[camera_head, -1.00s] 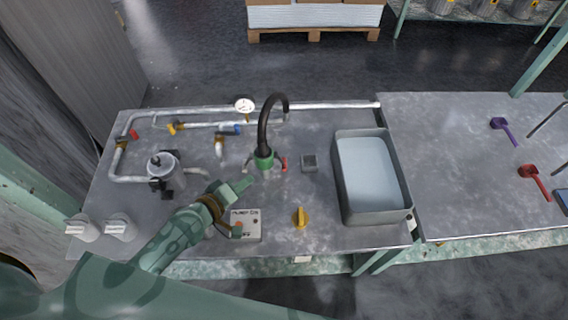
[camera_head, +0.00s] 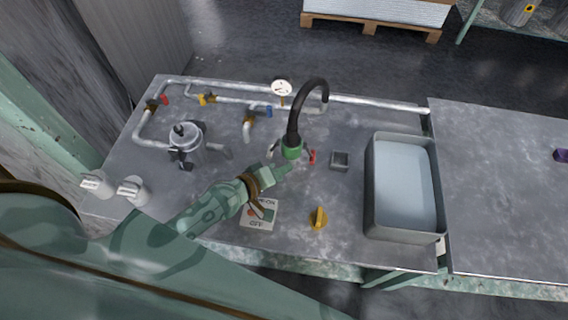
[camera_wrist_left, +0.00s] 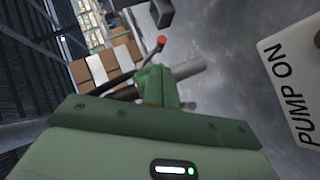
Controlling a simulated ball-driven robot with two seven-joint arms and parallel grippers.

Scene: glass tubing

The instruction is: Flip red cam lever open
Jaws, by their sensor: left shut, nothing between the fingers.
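The red cam lever (camera_head: 312,157) sticks out on the right side of a green coupling (camera_head: 291,149) at the foot of a black curved hose (camera_head: 294,112). In the left wrist view a red-tipped lever (camera_wrist_left: 161,41) shows beyond the green parts. My left gripper (camera_head: 284,168) is shut and empty, just in front of the coupling on the near side. A small gap or light contact with the coupling cannot be told apart. The lever is clear of the fingers. My right gripper is out of view.
A pump switch plate (camera_head: 259,215) lies below my left wrist. A yellow knob (camera_head: 319,218), a small grey box (camera_head: 340,161) and a water-filled basin (camera_head: 372,190) stand to the right. Pipes with a gauge (camera_head: 282,88) run behind.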

